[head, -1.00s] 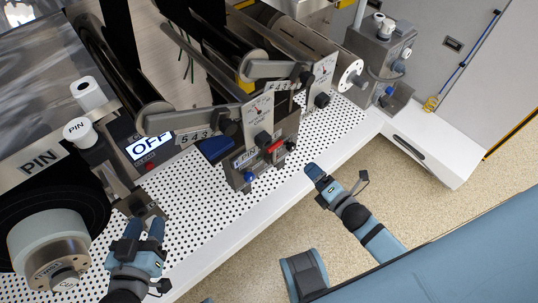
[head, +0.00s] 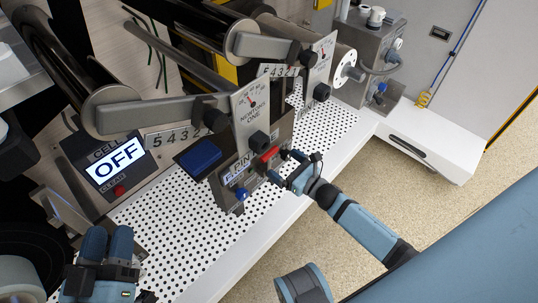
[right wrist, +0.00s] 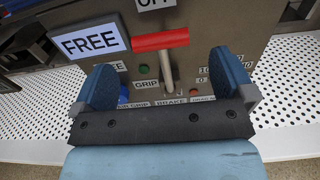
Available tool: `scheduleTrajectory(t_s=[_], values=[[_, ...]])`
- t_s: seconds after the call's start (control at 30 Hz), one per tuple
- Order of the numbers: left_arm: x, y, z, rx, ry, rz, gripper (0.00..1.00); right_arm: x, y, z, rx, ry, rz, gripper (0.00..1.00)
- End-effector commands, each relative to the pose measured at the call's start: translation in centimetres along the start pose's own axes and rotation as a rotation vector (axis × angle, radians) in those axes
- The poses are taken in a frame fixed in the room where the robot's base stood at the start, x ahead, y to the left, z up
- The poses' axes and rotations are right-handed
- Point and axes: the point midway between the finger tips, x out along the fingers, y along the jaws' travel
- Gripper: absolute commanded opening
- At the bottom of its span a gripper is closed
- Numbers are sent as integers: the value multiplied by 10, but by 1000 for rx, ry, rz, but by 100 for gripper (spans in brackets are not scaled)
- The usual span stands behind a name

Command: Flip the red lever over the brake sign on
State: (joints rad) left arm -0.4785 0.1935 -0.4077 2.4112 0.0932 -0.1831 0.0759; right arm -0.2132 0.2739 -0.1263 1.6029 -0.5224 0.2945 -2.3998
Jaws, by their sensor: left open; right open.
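The red lever (right wrist: 160,40) shows in the right wrist view as a red crossbar on a metal stem, standing over the BRAKE sign (right wrist: 171,103). In the head view the red lever (head: 269,154) is on the front of the grey control box. My right gripper (right wrist: 167,78) is open, with one blue finger on each side of the stem and the red bar beyond the fingertips. I cannot tell whether it touches. In the head view my right gripper (head: 286,170) is just below and right of the lever. My left gripper (head: 108,242) is open and empty at the lower left.
A display reading FREE (right wrist: 88,41) sits left of the lever. A display reading OFF (head: 115,161), rollers (head: 125,105) and a gauge plate (head: 250,110) stand near the box. The perforated white table (head: 180,225) is bare in front; beige floor lies beyond its edge.

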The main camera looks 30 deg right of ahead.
Motion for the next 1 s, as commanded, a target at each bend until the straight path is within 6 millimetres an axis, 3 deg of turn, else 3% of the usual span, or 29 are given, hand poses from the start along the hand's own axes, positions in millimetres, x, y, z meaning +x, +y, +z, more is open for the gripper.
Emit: scheduleTrajectory(t_s=[0.1,0.3,0.5,0.77,0.97,1.0], values=[[1,3,-4,-6,38,16,43,26,-1,-2,0,-2,1,100],[1,6,-5,-13,47,28,43,55,-1,-1,0,-1,0,100],[1,5,0,-16,31,27,43,66,0,0,2,1,-1,100],[2,5,0,-15,24,26,43,67,0,0,2,1,-1,100],[1,4,-1,-13,27,25,43,67,0,0,2,1,-1,54],[1,4,-1,-13,28,25,43,67,0,0,2,1,-1,52]])
